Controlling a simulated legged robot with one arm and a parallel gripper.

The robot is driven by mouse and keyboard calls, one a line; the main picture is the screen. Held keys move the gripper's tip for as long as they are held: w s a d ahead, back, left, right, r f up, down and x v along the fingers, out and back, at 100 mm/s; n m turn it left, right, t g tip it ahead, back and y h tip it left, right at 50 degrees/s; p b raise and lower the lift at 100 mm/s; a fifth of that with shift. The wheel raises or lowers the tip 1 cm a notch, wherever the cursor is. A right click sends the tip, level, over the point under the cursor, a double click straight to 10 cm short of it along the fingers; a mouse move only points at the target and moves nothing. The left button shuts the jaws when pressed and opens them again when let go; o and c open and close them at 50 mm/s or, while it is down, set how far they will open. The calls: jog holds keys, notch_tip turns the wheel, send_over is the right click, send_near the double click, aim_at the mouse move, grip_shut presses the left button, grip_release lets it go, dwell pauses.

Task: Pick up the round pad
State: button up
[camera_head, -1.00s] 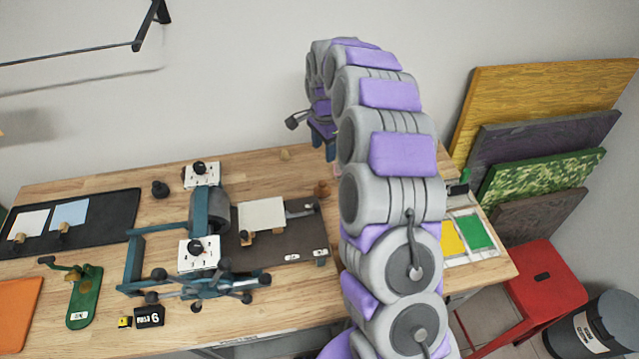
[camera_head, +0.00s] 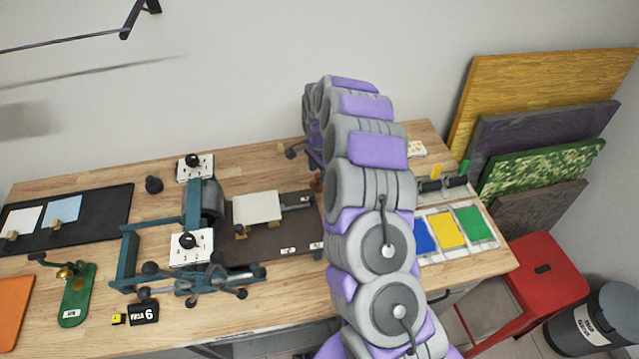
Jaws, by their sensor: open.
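I cannot make out a round pad for certain; it may be hidden behind my arm. My gripper (camera_head: 316,162) is mostly hidden behind my arm, low over the back middle of the wooden workbench (camera_head: 270,170). Only a small dark-blue part of it shows, and it is open. A small brown object (camera_head: 317,184) shows just below it, partly covered by my arm. I cannot tell whether they touch.
A teal press (camera_head: 195,225) with black knobs stands left of my arm, beside a pale plate (camera_head: 257,207) on a dark board. Blue, yellow and green panels (camera_head: 447,230) lie at the right. A red stool (camera_head: 540,285) stands beyond the bench's right end.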

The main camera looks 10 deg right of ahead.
aim_at(319, 181)
notch_tip(319, 181, down, 3)
jog(key=shift+a+r, duration=0.1)
jog(key=shift+a, duration=0.1)
grip_shut()
dwell(0.4)
